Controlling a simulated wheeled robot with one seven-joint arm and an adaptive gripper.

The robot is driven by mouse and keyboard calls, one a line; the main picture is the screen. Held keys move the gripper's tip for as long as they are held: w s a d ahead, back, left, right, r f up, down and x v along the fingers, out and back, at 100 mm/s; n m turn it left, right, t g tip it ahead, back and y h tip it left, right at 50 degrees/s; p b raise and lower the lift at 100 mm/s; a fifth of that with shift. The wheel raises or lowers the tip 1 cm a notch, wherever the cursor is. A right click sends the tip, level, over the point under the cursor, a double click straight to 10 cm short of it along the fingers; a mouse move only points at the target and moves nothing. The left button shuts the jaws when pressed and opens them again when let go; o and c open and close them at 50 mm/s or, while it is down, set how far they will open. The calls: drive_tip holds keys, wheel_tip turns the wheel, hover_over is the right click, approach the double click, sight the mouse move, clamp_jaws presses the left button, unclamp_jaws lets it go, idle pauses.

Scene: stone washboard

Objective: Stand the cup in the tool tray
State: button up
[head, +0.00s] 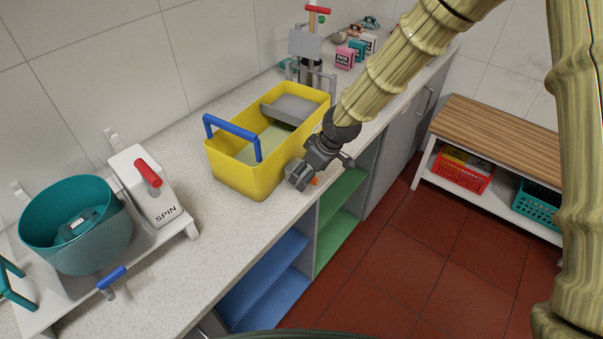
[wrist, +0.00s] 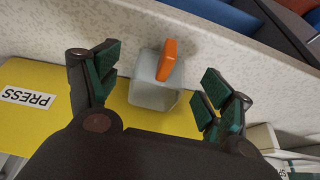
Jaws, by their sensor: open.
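A pale grey cup with an orange handle (wrist: 153,95) is on the speckled counter beside the yellow tub, between my finger pads in the wrist view but not visibly gripped. In the head view only a bit of its orange handle (head: 314,181) shows; my gripper hides the rest. My gripper (head: 298,178) is open at the tub's near right side, close to the counter's front edge; its spread fingers show in the wrist view (wrist: 160,72). A grey tray (head: 291,109), seemingly the tool tray, sits in the far end of the yellow tub (head: 262,184).
The tub has a raised blue handle (head: 232,132). A white SPIN unit (head: 148,190) and a teal bucket (head: 85,250) stand at the left. Small boxes (head: 357,48) and a red-handled stand (head: 310,55) are at the back. Counter between SPIN unit and tub is clear.

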drive_tip(key=shift+x, duration=1.35)
drive_tip(key=shift+a, duration=0.1)
drive_tip(key=shift+c, duration=0.2)
drive_tip(key=c, duration=0.8)
drive_tip(key=shift+c, duration=0.2)
